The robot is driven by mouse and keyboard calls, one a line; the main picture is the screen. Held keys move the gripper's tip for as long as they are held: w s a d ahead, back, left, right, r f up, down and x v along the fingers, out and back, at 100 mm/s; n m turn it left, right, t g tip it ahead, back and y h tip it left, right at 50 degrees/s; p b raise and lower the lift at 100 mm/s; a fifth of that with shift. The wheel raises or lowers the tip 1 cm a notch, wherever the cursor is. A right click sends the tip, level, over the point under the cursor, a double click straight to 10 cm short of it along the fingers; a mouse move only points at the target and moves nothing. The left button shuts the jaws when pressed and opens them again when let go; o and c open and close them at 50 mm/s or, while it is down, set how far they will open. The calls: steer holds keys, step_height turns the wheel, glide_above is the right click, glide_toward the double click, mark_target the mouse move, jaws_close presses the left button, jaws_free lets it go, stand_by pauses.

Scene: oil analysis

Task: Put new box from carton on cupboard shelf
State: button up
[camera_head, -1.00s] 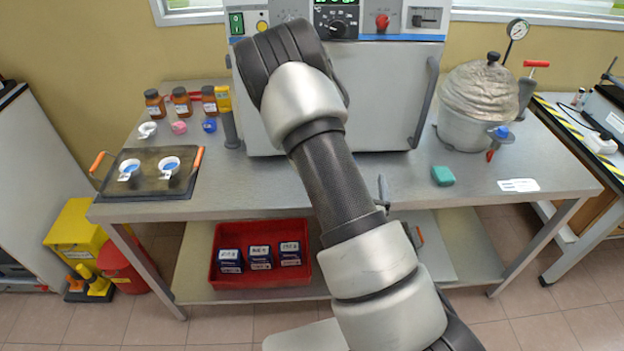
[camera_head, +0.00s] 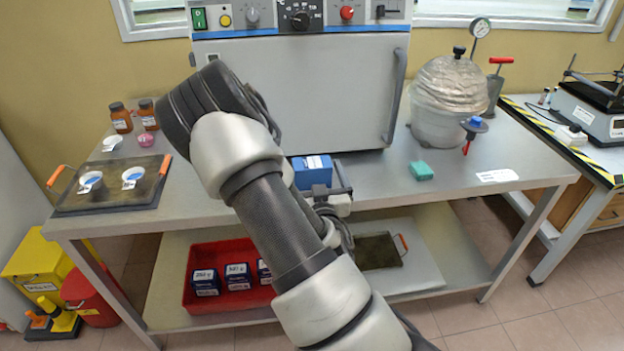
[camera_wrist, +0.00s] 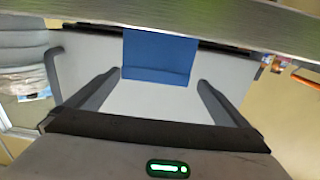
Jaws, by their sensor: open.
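A blue box (camera_head: 312,170) stands on the grey table in front of the oven, partly hidden by my arm in the head view. My gripper (camera_head: 328,197) is just on the near side of it, close to the table's front edge. In the upside-down wrist view, my gripper (camera_wrist: 158,86) is open, with its fingers spread to either side of the blue box (camera_wrist: 160,58). The fingers look apart from the box. No carton or cupboard shelf can be made out clearly.
A red tray (camera_head: 183,317) with several dark blue boxes is on the lower shelf, partly behind my arm. The oven (camera_head: 330,95) stands close behind the blue box. A covered vessel (camera_head: 450,95) and a green block (camera_head: 421,171) are to the right.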

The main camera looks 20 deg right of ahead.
mark_target(311, 157)
steer(key=x, duration=0.2)
steer(key=shift+w, duration=0.3)
steer(key=x, duration=0.5)
steer(key=shift+d+f, duration=0.25)
steer(key=shift+d, duration=0.2)
steer(key=shift+s, duration=0.1)
steer(key=c, duration=1.4)
